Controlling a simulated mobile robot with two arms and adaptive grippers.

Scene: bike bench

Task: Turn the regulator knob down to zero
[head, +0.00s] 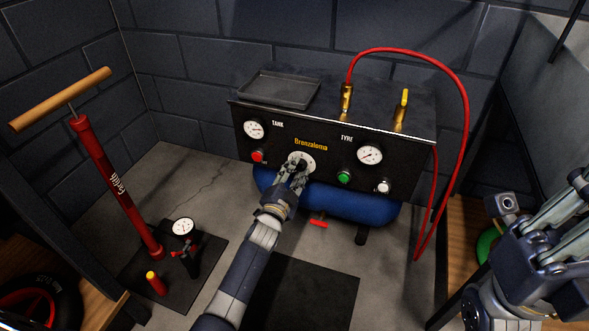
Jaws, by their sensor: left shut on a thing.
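The regulator knob (300,163) sits at the middle of the black compressor panel (320,133), under the yellow "Brenzaloma" lettering. It is mostly hidden behind my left gripper (297,170), and a pale dial plate shows around it. My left gripper is shut on the knob, its arm reaching up from the bottom of the head view. The tyre gauge (369,155) and the tank gauge (254,129) are white dials on the panel; their needles are too small to read. My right gripper (575,190) is at the right edge, partly cut off, away from the panel.
A red button (258,156), a green button (343,177) and a white knob (383,187) flank the regulator. A red hose (467,130) arches at right above the blue tank (350,212). A red floor pump (115,185) stands at left. A grey tray (278,90) lies on top.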

